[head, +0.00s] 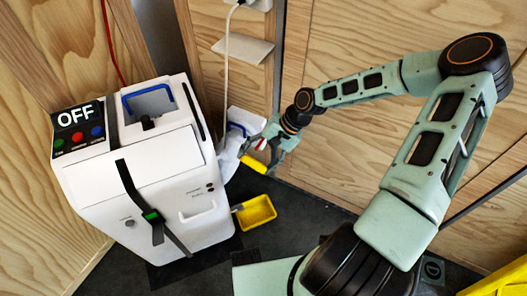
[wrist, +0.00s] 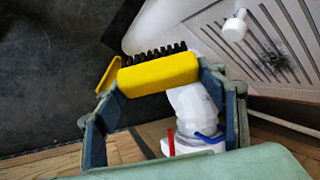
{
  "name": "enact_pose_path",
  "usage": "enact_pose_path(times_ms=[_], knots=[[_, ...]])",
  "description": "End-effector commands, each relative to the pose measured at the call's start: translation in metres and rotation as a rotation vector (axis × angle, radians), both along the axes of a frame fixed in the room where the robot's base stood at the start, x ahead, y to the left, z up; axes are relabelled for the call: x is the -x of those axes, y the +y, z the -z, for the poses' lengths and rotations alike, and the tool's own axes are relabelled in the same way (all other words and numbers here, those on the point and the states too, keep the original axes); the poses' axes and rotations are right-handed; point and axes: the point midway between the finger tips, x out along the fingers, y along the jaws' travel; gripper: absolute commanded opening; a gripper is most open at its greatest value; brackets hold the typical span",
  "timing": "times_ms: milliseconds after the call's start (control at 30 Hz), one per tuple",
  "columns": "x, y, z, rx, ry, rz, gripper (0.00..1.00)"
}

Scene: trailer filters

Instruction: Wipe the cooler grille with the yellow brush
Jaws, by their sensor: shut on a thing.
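My gripper (head: 264,158) is shut on the yellow brush (wrist: 158,74), gripping it across its ends. The brush's black bristles point away from the gripper in the wrist view. The yellow brush (head: 252,164) also shows beside the white cooler (head: 135,185) in the head view. The cooler grille (wrist: 258,40) is a slotted white panel at the upper right of the wrist view, with a dark dusty patch (wrist: 274,62) on its slots. The brush appears apart from the grille. In the head view the grille is hidden on the cooler's right side.
A yellow tray (head: 255,212) lies on the dark floor right of the cooler. A white object with a blue handle (head: 235,130) stands behind my gripper. A white knob (wrist: 235,26) protrudes near the grille. The panel (head: 77,122) reads OFF. Wooden walls enclose the corner.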

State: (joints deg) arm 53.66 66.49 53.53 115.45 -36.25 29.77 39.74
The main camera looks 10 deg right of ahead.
Motion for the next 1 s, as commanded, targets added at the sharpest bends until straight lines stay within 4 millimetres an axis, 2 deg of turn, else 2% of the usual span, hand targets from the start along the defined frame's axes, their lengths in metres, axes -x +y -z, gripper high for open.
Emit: enact_pose_path(times_ms=[33, 233, 567, 733, 1000], knots=[[0.0, 0.006, 0.008, -0.035, 0.023, 0.009, 0.45], [-0.003, 0.024, 0.02, -0.153, 0.108, 0.041, 0.45], [-0.023, 0.042, 0.02, -0.336, 0.219, 0.142, 0.45], [-0.044, 0.04, 0.013, -0.434, 0.256, 0.228, 0.45], [-0.074, 0.02, -0.006, -0.553, 0.278, 0.359, 0.45]])
